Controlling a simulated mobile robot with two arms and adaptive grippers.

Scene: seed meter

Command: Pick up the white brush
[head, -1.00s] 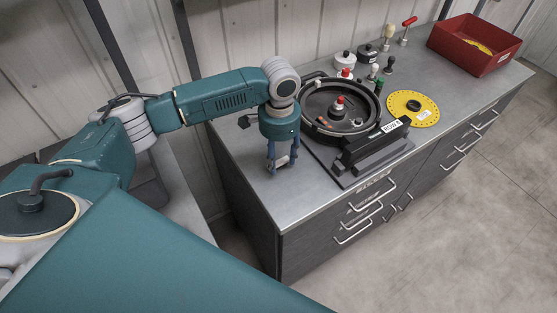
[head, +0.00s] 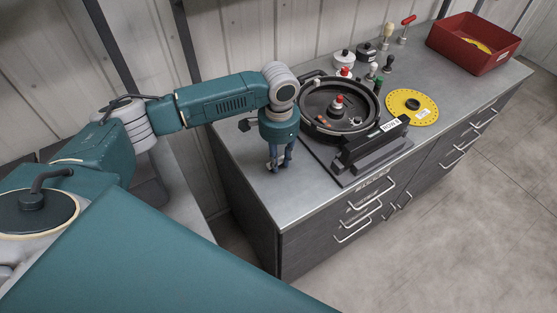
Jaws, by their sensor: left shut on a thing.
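My left gripper (head: 279,165) points down at the near left part of the grey bench, left of the black round seed meter (head: 318,92). Its blue fingers are close together, shut on a small pale thing. This seems to be the white brush, but the fingers hide most of it and its shape cannot be made out. The fingertips are at or just above the bench top; I cannot tell if they touch it. My right gripper is not in view.
A yellow perforated disc (head: 411,108) lies right of the meter. Several small knobs and handled tools stand behind, including a cream-handled one (head: 387,31). A red bin (head: 473,44) stands at the far right. The bench's front left corner (head: 283,218) is clear.

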